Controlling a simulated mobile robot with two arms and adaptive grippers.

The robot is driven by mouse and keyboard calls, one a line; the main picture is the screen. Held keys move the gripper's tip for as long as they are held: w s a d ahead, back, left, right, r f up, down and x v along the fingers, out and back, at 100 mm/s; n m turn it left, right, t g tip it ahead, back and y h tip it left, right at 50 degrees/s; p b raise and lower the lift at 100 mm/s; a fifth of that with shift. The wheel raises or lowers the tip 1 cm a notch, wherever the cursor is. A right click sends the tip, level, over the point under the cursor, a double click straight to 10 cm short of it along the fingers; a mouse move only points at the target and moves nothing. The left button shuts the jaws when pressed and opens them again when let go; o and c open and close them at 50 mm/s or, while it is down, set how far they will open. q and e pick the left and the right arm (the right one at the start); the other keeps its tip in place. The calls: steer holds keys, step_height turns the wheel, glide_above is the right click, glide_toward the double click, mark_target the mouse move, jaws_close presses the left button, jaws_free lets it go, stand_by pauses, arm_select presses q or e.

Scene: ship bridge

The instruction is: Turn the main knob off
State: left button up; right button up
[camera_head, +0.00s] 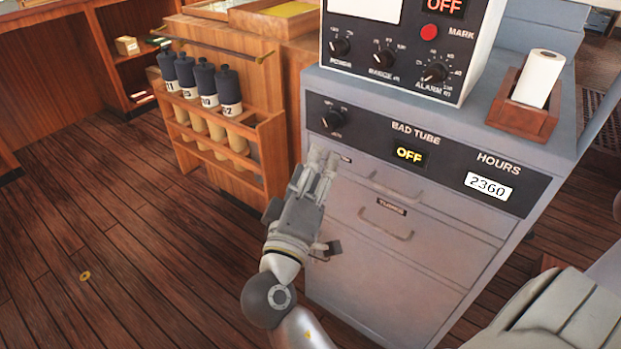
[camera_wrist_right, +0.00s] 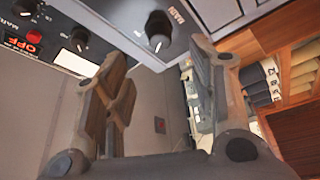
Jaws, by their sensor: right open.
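The main knob (camera_head: 332,119) is a round black knob with a light pointer mark, at the left end of the dark panel on the grey cabinet. In the right wrist view the black knob (camera_wrist_right: 158,28) shows beyond the fingertips, with a white label beside it. My right gripper (camera_head: 322,160) is just below the knob, in front of the cabinet face, and appears apart from it. In the wrist view its two fingers (camera_wrist_right: 155,65) are spread with nothing between them. My left gripper is not in view.
The same panel has an OFF display (camera_head: 409,154) and an hours counter (camera_head: 489,186). A white unit with several knobs (camera_head: 400,45) stands on the cabinet. Drawer handles (camera_head: 386,222) project below the panel. A wooden rack (camera_head: 235,150) stands at left. The floor farther left is mostly clear.

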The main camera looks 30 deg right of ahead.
steer(key=shift+v, duration=1.2)
